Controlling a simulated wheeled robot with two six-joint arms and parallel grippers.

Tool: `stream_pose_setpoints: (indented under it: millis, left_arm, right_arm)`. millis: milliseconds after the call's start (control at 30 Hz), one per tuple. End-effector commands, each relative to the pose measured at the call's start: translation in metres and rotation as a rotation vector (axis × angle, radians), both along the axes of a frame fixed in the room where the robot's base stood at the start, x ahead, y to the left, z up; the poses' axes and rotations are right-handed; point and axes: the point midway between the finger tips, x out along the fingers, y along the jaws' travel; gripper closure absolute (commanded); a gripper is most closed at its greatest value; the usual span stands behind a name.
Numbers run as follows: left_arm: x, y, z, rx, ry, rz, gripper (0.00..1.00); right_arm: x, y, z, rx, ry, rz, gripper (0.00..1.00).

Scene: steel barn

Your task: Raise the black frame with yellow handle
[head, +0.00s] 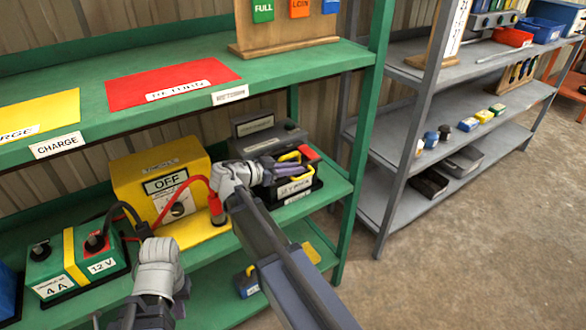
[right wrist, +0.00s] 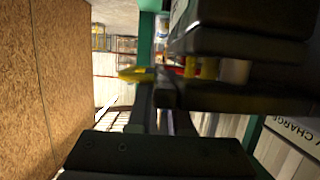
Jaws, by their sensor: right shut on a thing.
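The black frame (head: 312,187) stands on the green shelf's middle level, right of the yellow OFF box. Its yellow handle (head: 289,157) shows on both sides of my right gripper (head: 287,170), which is shut on it. A red patch and a white label show on the unit. In the right wrist view the yellow handle (right wrist: 134,74) shows by my dark fingers (right wrist: 152,103). I cannot tell whether the frame is clear of the shelf. My left gripper (head: 150,312) is low in the head view, in front of the shelf; its jaws are not clear.
The yellow OFF box (head: 160,165) stands left of the frame with a red cable (head: 200,181) running from it. A green 12 V unit (head: 48,264) is at far left. The upper green shelf (head: 290,65) overhangs. Grey shelves (head: 375,85) stand right, with open floor in front.

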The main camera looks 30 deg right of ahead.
Motion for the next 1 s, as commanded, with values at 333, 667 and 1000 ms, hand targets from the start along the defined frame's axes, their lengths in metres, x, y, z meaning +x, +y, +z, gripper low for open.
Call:
stream_pose_setpoints:
  millis: [333,667,1000]
  left_arm:
    - [0.000,0.000,0.000,0.000,0.000,0.000,1.00]
    - [0.000,0.000,0.020,0.000,0.000,0.000,1.00]
    - [0.000,0.000,0.022,0.000,0.000,0.000,1.00]
  right_arm:
    - [0.000,0.000,0.000,0.000,0.000,-0.001,0.98]
    - [0.003,0.000,0.020,0.000,0.000,0.001,0.96]
    - [0.006,0.001,0.022,0.000,-0.001,0.003,0.96]
